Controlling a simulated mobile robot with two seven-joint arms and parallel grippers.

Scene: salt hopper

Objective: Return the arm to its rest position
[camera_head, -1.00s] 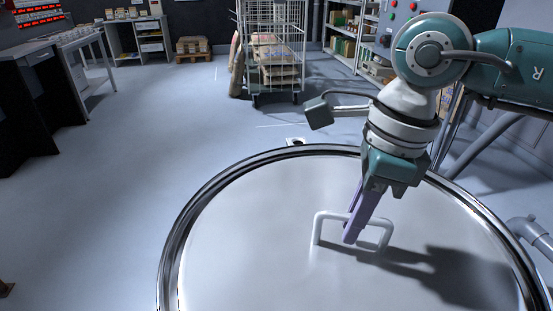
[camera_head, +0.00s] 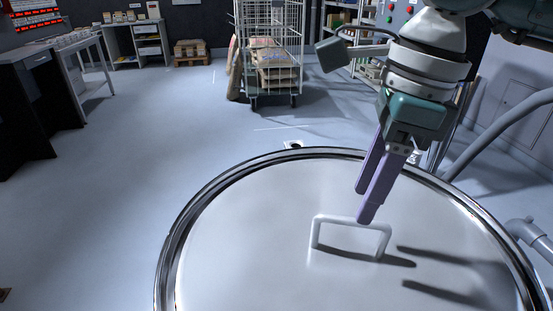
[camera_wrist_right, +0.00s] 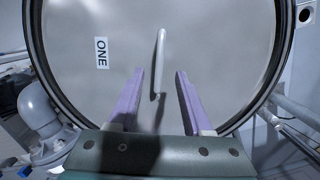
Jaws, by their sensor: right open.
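My right gripper (camera_head: 363,204) is open and empty, with two purple fingers pointing down above the round metal lid. In the right wrist view the gripper (camera_wrist_right: 160,82) has its fingers apart, with the pale bar handle (camera_wrist_right: 161,62) showing between and beyond them. In the head view the handle (camera_head: 350,221) stands upright on the lid (camera_head: 240,240), and the fingertips appear just above it. The lid lies flat on the hopper, with a shiny rim around it. My left gripper is not in view.
A wire cage trolley (camera_head: 270,50) with sacks (camera_head: 275,65) stands on the floor beyond the hopper. A grey pipe (camera_head: 530,232) runs at the right. Benches (camera_head: 40,85) line the left. The floor (camera_head: 150,150) between is clear.

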